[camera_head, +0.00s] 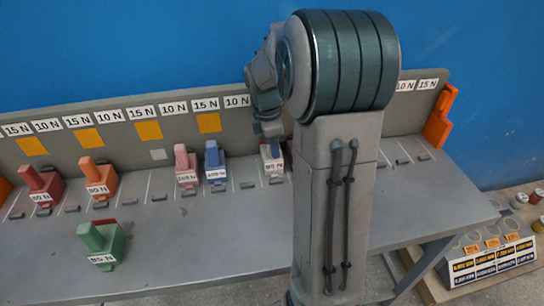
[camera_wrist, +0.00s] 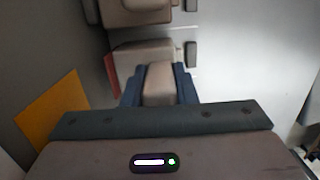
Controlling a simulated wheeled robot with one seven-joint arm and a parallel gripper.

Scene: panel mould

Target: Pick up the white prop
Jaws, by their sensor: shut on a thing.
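The white prop (camera_head: 273,165) stands upright on the grey bench against the back panel, with a label on its front. My gripper (camera_head: 270,138) reaches down onto its top from above, and my arm column hides the area just right of it. In the wrist view the prop's pale upright part (camera_wrist: 160,82) sits between the two blue-grey fingers of my gripper (camera_wrist: 159,72), which are shut on it. The prop's wider base (camera_wrist: 135,58) shows beyond the fingers. I cannot see any gap between the base and the bench.
A blue prop (camera_head: 213,163) and a pink prop (camera_head: 186,167) stand to the left. Further left are an orange prop (camera_head: 98,181), a dark red prop (camera_head: 42,186) and a green prop (camera_head: 102,243) nearer the front.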

